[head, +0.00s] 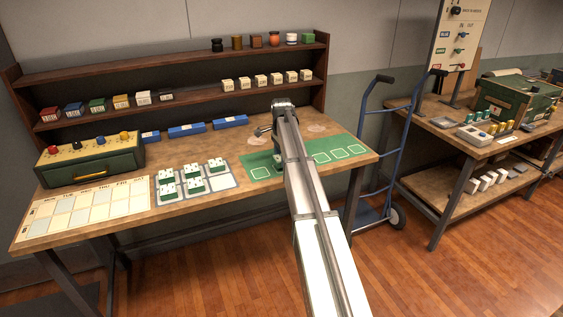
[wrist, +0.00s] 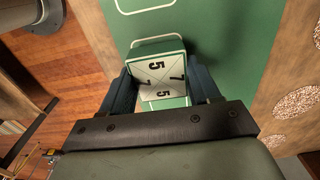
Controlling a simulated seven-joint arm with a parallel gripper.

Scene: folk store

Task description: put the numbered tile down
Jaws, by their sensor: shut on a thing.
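My gripper (wrist: 160,82) is shut on a numbered tile, with one dark finger on each side of it. The tile (wrist: 152,74) has a white face with crossing diagonal lines and black 5s and 7s, and a green edge. It is over the green mat (wrist: 222,45), which has white outlined squares; one outline shows beyond the tile. I cannot tell whether the tile touches the mat. In the head view the mat (head: 320,157) lies at the table's right end, partly behind my arm.
Left of the mat, several green-and-white tiles (head: 193,184) sit on a grey tray (head: 222,184), whose front-right place is empty. A paper chart (head: 85,210) lies further left. Shelves (head: 190,93) with small blocks and jars stand behind. A blue hand truck (head: 372,150) stands right of the table.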

